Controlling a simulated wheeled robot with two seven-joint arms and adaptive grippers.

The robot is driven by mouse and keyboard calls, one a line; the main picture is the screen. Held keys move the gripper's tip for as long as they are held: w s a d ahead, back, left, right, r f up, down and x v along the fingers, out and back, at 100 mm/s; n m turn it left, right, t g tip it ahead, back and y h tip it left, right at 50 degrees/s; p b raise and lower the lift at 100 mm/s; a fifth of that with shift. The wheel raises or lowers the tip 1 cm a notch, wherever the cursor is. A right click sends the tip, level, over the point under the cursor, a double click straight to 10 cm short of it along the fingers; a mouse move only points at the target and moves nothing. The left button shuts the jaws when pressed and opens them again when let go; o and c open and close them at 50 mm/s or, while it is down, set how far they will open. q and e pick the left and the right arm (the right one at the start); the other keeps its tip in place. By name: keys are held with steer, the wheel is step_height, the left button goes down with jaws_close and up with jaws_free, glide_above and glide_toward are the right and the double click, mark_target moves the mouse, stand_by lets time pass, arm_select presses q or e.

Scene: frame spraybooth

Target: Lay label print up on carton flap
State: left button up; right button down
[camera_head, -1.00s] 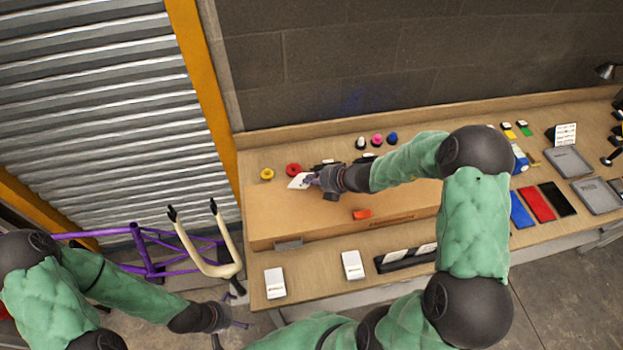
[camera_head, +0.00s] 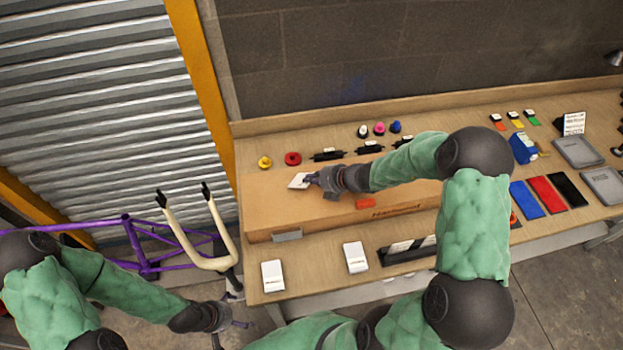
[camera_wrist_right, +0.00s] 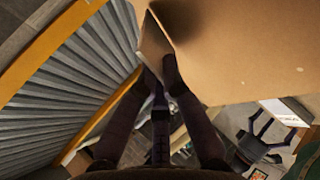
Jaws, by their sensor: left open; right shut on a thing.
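The carton (camera_head: 265,215) is a long brown box lying on the bench, with its lid face up; its surface also fills the upper right of the right wrist view (camera_wrist_right: 245,50). The small white label (camera_head: 298,180) is held over the carton's left part. My right gripper (camera_head: 313,179) is shut on the label's right end; in the wrist view its fingertips (camera_wrist_right: 161,72) pinch the shadowed label (camera_wrist_right: 153,47) by the carton's edge. I cannot tell whether it touches the carton, nor read any print. My left gripper (camera_head: 234,322) is open, low by the bench's left front corner.
White boxes (camera_head: 273,275) and a black holder (camera_head: 400,252) sit along the front. Yellow (camera_head: 265,162) and red (camera_head: 292,158) rolls lie behind it. A purple frame with a cream fork (camera_head: 215,262) stands left of the bench.

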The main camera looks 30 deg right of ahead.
steer(key=c, duration=1.3)
jaws_free()
steer(key=v, duration=1.2)
